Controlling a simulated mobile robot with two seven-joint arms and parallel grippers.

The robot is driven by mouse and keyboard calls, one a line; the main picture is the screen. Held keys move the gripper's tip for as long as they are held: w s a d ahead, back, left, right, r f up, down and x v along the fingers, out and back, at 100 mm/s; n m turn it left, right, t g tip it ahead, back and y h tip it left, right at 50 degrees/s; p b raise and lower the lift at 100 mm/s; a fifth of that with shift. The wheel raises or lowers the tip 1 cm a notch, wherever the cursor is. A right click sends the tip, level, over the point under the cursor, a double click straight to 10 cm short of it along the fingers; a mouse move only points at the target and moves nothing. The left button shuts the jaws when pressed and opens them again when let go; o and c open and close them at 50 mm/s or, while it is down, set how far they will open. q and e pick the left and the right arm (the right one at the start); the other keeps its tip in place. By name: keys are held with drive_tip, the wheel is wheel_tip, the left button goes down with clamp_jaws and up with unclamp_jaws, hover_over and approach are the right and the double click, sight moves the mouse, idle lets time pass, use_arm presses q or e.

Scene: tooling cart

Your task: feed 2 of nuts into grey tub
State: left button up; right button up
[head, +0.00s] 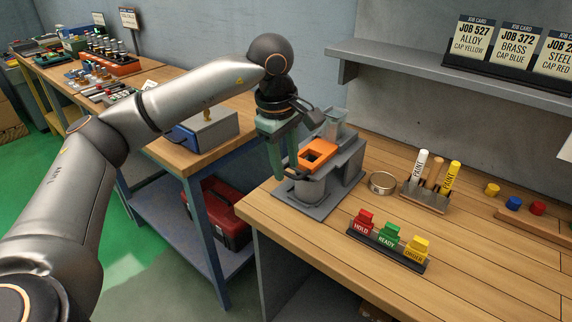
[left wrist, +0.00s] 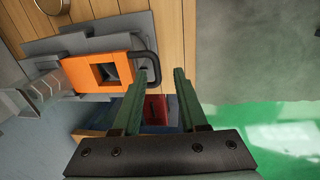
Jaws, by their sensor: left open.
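An orange slide (head: 318,153) sits on a grey dispenser stand at the left end of the wooden bench. A clear hopper (head: 335,124) rises behind it; I cannot make out nuts inside. The grey tub (head: 309,190) stands under the slide, partly hidden. My left gripper (head: 286,168) points down at the slide's left end, green fingers apart and empty. In the left wrist view the slide (left wrist: 84,73) has a black loop handle (left wrist: 154,68). The handle's outer bar is close to one fingertip of my left gripper (left wrist: 163,78); I cannot tell whether they touch. My right gripper is out of view.
To the right stand a round tin (head: 382,183), a marker holder (head: 426,196) and a rack of coloured tags (head: 388,250). A shelf (head: 440,75) with job cards hangs above. The bench's front right is clear. A grey box (head: 205,132) sits on the neighbouring bench.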

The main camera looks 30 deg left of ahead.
use_arm(q)
wheel_tip(320, 180, up, 11)
drive_tip(key=s+p, duration=0.1)
drive_tip(key=s, duration=0.1)
drive_tip(key=shift+r, duration=0.15)
drive_tip(key=shift+a, duration=0.1)
idle(0.6)
